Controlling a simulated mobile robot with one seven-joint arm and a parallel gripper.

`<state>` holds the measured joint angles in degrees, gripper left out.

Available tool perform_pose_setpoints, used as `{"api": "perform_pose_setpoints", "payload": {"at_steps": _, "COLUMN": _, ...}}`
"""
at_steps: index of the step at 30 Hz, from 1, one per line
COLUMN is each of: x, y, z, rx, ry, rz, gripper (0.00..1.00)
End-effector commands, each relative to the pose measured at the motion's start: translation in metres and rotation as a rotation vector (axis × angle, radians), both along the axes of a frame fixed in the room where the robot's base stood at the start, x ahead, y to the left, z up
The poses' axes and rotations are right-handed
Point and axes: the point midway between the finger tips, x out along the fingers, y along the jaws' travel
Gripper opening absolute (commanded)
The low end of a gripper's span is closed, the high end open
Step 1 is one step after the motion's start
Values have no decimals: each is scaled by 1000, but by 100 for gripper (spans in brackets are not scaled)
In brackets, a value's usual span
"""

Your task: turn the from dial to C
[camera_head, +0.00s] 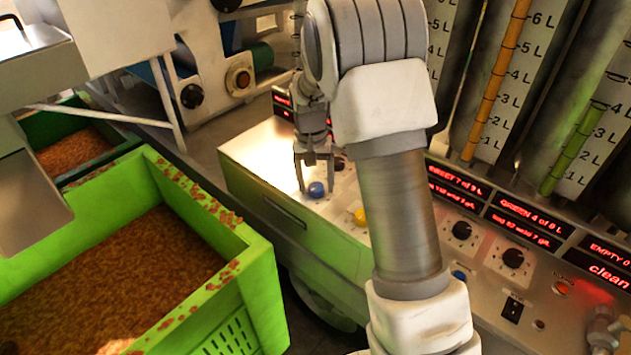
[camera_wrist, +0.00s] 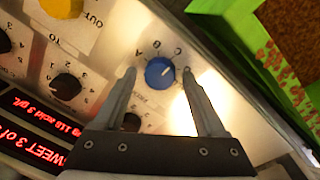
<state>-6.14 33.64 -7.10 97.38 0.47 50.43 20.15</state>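A blue dial (camera_head: 317,189) sits on the top of the light panel, and it also shows in the wrist view (camera_wrist: 159,73) with small letters around its far side. I take it for the from dial, though its name is not clearly legible. A pale pointer mark on it slants to the upper right in the wrist view, toward the letters. My gripper (camera_head: 315,180) points down over the dial. In the wrist view its open fingers (camera_wrist: 159,76) lie on either side of the dial, with gaps; I cannot tell their height above the panel.
A yellow knob (camera_head: 360,216) is close by on the same panel. Black knobs (camera_head: 462,230) and red displays (camera_head: 520,222) lie to the right, below tall gauge tubes. A green crate (camera_head: 262,268) of brown bits stands at the left.

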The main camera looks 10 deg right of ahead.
Motion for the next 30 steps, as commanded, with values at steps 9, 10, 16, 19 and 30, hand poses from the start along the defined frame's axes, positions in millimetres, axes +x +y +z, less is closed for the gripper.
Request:
{"api": "perform_pose_setpoints", "payload": {"at_steps": 9, "x": 0, "y": 0, "z": 1, "rx": 0, "ry": 1, "rz": 1, "gripper": 78}}
{"api": "perform_pose_setpoints", "payload": {"at_steps": 10, "x": 0, "y": 0, "z": 2, "rx": 0, "ry": 0, "rz": 1, "gripper": 78}}
{"api": "perform_pose_setpoints", "payload": {"at_steps": 16, "x": 1, "y": 2, "z": 29, "rx": 0, "ry": -2, "rz": 1, "gripper": 78}}
{"api": "perform_pose_setpoints", "payload": {"at_steps": 19, "x": 2, "y": 3, "z": 53, "rx": 1, "ry": -4, "rz": 1, "gripper": 78}}
{"api": "perform_pose_setpoints", "payload": {"at_steps": 30, "x": 4, "y": 9, "z": 140, "rx": 1, "ry": -3, "rz": 1, "gripper": 78}}
